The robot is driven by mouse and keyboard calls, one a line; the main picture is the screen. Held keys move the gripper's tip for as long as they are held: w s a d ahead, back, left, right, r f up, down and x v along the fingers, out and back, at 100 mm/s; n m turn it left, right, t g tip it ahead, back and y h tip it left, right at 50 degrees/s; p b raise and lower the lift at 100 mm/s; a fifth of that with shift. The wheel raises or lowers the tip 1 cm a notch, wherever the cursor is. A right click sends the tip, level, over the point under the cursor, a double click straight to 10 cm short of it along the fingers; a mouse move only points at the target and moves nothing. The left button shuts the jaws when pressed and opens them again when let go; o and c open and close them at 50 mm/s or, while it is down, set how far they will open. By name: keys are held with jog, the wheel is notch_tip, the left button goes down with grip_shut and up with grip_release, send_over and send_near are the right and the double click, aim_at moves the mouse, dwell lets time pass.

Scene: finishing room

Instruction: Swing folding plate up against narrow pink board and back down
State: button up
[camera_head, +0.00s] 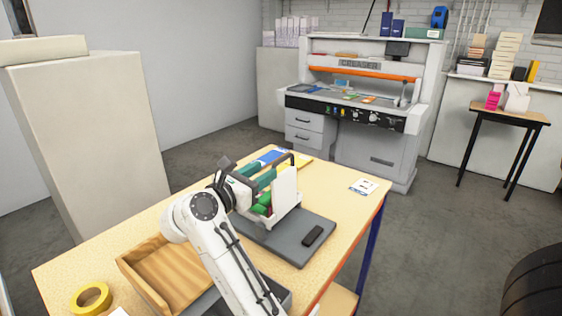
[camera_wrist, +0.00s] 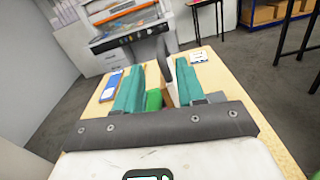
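A grey base plate (camera_head: 313,217) lies on the wooden table. A white upright plate (camera_head: 287,188) stands on it, with a dark grey arched handle (camera_head: 291,155) at its top; it looks like the folding plate. My gripper (camera_head: 276,166) has teal fingers and is beside this plate at its upper part. In the wrist view my fingers (camera_wrist: 160,68) are apart, with the grey handle (camera_wrist: 165,60) between them; contact cannot be told. A green block (camera_wrist: 153,99) and a narrow pinkish strip (camera_wrist: 172,91), perhaps the pink board, show between the fingers. My arm hides part of the fixture.
A black object (camera_head: 313,236) lies on the base plate. A wooden tray (camera_head: 150,262) and yellow tape roll (camera_head: 91,299) are at the table's near left, a white card (camera_head: 363,187) at its right.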

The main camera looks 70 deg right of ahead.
aim_at(277, 163)
jog(key=p+x, duration=0.2)
jog(key=x, duration=0.7)
jog(key=shift+d, duration=0.15)
grip_shut()
jog(key=shift+r, duration=0.1)
